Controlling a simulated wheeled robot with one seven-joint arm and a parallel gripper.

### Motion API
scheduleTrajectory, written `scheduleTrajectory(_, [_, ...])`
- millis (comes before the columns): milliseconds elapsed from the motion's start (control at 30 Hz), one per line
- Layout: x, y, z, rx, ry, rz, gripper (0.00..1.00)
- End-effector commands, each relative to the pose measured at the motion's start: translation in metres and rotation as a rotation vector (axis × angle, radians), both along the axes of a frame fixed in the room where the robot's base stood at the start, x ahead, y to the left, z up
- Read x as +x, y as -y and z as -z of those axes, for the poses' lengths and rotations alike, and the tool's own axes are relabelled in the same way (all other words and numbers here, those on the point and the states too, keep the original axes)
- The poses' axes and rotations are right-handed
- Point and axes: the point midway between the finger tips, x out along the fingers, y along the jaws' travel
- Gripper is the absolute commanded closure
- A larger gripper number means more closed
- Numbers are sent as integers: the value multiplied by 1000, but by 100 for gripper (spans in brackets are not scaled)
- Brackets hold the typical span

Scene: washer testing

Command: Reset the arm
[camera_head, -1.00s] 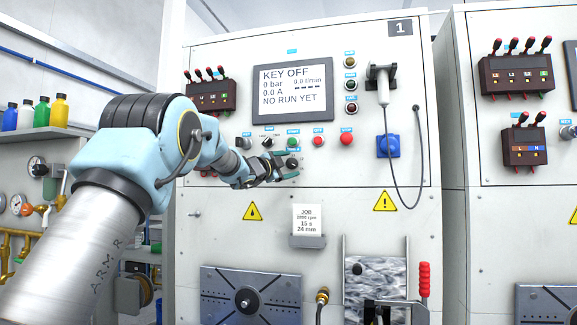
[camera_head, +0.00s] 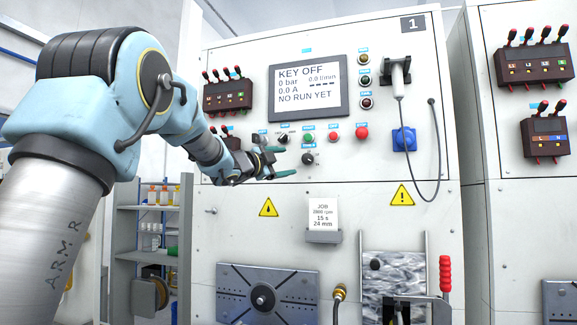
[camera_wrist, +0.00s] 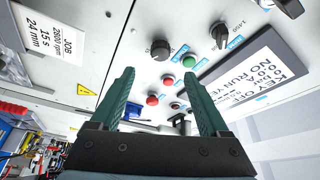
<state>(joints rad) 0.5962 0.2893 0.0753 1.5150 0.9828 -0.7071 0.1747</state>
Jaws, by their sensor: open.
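My gripper (camera_head: 284,162) is in front of the panel of test station 1, left of the lower black knob (camera_head: 308,158). It is open, and nothing shows between its green fingers. In the wrist view the two fingers of my gripper (camera_wrist: 160,98) stand apart, with the panel beyond them. That view also shows the black knob (camera_wrist: 160,50), a red button (camera_wrist: 168,81) and a green button (camera_wrist: 189,62). My arm reaches in from the left and hides part of the panel's left edge.
The screen (camera_head: 308,88) reads KEY OFF and NO RUN YET. A job card (camera_head: 323,212) sits in a holder below the buttons. A hand-held unit (camera_head: 398,78) hangs at right on a looping cable. A red-handled clamp (camera_head: 445,272) stands at lower right. Shelves (camera_head: 150,230) stand at left.

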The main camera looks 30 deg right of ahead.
Motion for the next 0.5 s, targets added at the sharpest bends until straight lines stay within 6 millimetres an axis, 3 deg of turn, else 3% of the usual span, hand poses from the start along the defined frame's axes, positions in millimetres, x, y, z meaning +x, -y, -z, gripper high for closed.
scheduleTrajectory(500, [5, -6, 5, -1, -23, -21, 21])
